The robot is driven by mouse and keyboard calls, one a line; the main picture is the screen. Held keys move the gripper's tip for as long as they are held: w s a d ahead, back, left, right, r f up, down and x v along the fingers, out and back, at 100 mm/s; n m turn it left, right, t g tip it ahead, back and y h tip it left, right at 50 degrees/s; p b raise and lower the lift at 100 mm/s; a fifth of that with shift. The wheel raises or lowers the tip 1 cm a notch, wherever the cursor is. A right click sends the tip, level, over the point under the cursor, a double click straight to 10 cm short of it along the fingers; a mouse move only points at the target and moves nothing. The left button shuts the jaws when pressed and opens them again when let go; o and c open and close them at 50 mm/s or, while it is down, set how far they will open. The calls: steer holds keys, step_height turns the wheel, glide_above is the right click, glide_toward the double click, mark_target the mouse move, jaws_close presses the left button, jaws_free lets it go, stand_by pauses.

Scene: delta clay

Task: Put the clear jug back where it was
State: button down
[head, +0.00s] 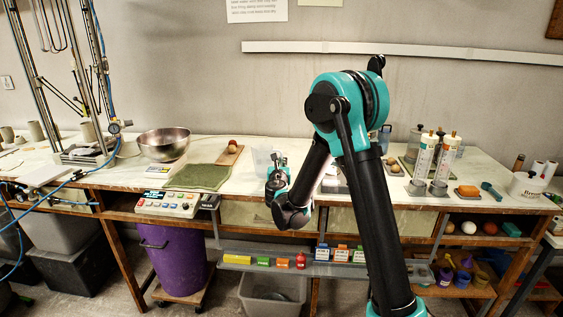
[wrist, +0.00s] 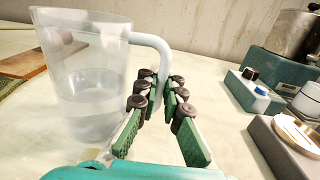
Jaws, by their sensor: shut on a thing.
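The clear jug (wrist: 85,85) stands upright on the left of the wrist view, see-through, with some clear liquid low inside. Its pale handle (wrist: 152,42) curves down between the fingers of my gripper (wrist: 160,95), which is shut on it. In the head view the jug (head: 261,158) is faint over the white worktop, just left of my gripper (head: 277,170), and partly hidden by it. I cannot tell whether the jug's base touches the worktop.
A wooden board (head: 229,158) with a brown round thing, a green cloth (head: 201,176) and a metal bowl (head: 164,143) lie to the left. In the wrist view, a teal device (wrist: 258,95) and a grey block (wrist: 280,150) stand on the right. Worktop between is clear.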

steer(key=c, duration=1.7)
jaws_free()
steer(key=shift+f, duration=0.1)
steer(key=s, duration=1.2)
steer(key=shift+d, duration=0.1)
steer(key=shift+s, duration=0.1)
